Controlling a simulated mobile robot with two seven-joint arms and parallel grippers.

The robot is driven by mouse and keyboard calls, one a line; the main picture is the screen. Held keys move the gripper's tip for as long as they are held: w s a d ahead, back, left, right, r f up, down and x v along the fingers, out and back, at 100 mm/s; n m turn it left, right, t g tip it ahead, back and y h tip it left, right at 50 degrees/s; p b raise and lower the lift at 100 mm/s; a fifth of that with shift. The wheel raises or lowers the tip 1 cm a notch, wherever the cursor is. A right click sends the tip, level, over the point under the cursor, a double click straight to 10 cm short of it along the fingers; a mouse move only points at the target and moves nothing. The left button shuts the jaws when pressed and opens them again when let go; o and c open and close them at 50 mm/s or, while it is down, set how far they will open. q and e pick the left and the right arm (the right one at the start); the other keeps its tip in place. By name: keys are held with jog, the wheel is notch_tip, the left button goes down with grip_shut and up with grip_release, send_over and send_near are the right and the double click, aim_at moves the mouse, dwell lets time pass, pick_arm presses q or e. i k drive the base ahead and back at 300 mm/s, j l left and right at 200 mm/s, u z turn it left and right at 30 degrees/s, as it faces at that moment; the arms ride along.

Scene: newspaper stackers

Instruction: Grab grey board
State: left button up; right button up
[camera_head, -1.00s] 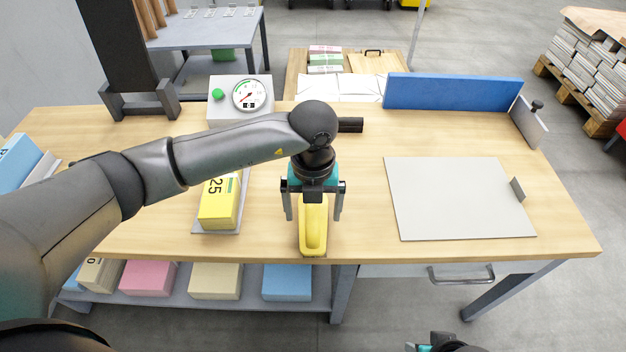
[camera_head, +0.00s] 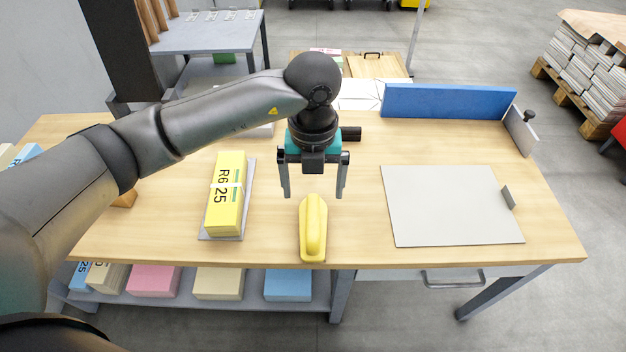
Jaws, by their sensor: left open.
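A flat light grey board (camera_head: 450,205) lies on the right half of the wooden table, with a small dark grey upright tab (camera_head: 508,196) at its right edge. Another thin grey board (camera_head: 249,187) shows at the edges under a yellow bundle (camera_head: 227,190) left of centre. My left gripper (camera_head: 313,195) is open and empty, fingers pointing down, between the bundle and the large board. A yellow tool (camera_head: 313,228) lies just in front of it, apart from the fingers. My right gripper is out of view.
A blue upright panel (camera_head: 448,102) and a grey end plate (camera_head: 520,130) stand along the table's back right. Coloured stacks sit on the shelf below. Bare tabletop (camera_head: 360,190) separates the yellow tool from the large board.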

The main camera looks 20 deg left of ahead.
aim_at(429, 206)
jog(key=i+l+z, duration=0.1)
jog(key=l, duration=0.35)
jog(key=i+l+z, duration=0.1)
jog(key=l, duration=0.3)
jog(key=i+l+z, duration=0.1)
jog(key=l, duration=0.3)
jog(key=i+l+z, duration=0.1)
jog(key=i+l, duration=0.15)
jog(key=l, duration=0.15)
jog(key=i+l+z, duration=0.1)
jog(key=l, duration=0.3)
jog(key=i, duration=0.05)
